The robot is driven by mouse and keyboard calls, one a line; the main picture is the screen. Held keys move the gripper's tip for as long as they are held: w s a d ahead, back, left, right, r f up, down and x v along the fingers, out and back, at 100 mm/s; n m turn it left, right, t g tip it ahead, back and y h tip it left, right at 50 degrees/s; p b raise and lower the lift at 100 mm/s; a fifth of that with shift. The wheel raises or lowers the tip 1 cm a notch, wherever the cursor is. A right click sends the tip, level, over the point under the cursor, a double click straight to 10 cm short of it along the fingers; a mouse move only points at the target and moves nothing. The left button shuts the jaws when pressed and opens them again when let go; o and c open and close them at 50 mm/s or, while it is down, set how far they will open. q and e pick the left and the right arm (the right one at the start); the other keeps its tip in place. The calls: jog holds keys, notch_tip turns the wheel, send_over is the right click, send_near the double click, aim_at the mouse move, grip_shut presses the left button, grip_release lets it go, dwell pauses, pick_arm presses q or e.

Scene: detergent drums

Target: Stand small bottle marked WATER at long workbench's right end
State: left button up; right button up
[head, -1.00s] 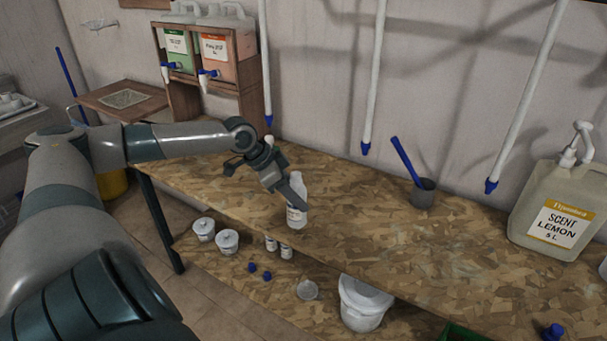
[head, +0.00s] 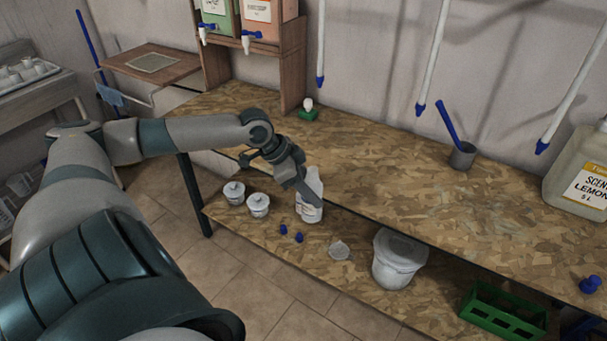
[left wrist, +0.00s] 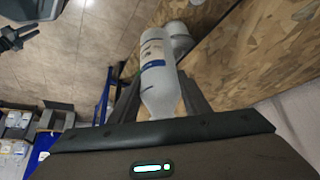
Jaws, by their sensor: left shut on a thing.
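A small white bottle (head: 311,186) with a pale label is held in my left gripper (head: 302,192). In the head view it is upright or nearly so, in front of the workbench's front edge and above the lower shelf. The bottle also shows in the left wrist view (left wrist: 158,80), between the fingers, with a blue band on its label. The label's words are too small to read. The long workbench (head: 350,150) has a chipboard top that runs off to the right.
A grey cup with a blue stick (head: 462,155), a SCENT LEMON canister (head: 580,175) and a blue cap (head: 590,285) stand on the bench. Below are lidded tubs (head: 258,205), a white bucket (head: 396,262) and a green crate (head: 500,312). Bare top lies between them.

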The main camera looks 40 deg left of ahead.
pick_arm(q)
jog(key=s+d+f+m, duration=0.1)
jog(key=s+d+f, duration=0.1)
jog(key=d, duration=1)
jog(key=s+d+f+m+g+h, duration=0.1)
jog(key=s+d, duration=0.3)
jog(key=d, duration=0.8)
jog(key=shift+d+f+m, duration=0.15)
jog(key=shift+f+m, duration=0.3)
jog(key=shift+m, duration=0.15)
jog(key=shift+w+d, duration=0.1)
